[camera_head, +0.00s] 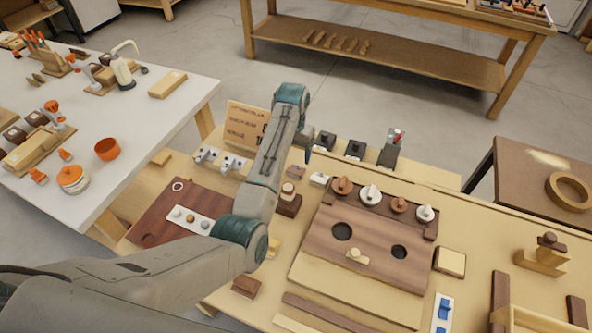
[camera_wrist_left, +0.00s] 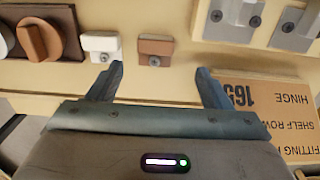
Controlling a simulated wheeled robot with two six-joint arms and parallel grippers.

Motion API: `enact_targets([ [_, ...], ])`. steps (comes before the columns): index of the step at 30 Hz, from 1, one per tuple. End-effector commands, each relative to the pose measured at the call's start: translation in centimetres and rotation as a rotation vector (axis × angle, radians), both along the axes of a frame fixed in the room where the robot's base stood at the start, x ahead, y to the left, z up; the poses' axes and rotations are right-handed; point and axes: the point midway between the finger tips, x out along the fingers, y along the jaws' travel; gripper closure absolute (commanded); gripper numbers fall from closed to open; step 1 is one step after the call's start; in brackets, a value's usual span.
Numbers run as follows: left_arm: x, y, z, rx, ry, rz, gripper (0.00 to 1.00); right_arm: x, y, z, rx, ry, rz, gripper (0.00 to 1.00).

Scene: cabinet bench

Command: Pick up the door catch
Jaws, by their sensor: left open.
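Two small catch-like blocks stand side by side at the back of the bench. I cannot tell which is meant by the door catch. In the head view the brown one (camera_head: 296,171) is beside my forearm and the white one (camera_head: 319,180) is to its right. My left gripper (camera_wrist_left: 160,74) is open and empty. Its fingertips point toward the brown block, which lies just beyond the gap. In the head view my arm mostly hides this gripper. My right gripper is out of view.
Grey hinge-like fittings (camera_wrist_left: 235,18) and a lettered card (camera_wrist_left: 265,115) are close on the right in the wrist view. A brown knob (camera_wrist_left: 40,38) is to the left. A wooden board with knobs (camera_head: 378,240) fills the bench's middle.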

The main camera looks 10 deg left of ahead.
Motion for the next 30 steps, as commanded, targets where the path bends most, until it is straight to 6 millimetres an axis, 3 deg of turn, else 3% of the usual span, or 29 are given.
enact_targets([
  [4,0.0,0.0,-1.4,0.000,0.000,0.001,0.27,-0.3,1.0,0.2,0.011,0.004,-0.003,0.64],
  [8,-0.2,-0.1,-2.3,0.000,0.002,0.001,0.27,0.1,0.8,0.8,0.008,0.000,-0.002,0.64],
  [16,-0.5,-0.5,-6.1,0.001,0.001,0.001,0.27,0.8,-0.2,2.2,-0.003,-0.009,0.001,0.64],
  [25,-0.5,-0.5,-6.8,0.001,-0.001,0.001,0.27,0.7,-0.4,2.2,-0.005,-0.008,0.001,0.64],
  [30,-0.5,-0.5,-6.8,0.001,-0.001,0.001,0.59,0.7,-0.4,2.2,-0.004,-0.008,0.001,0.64],
])
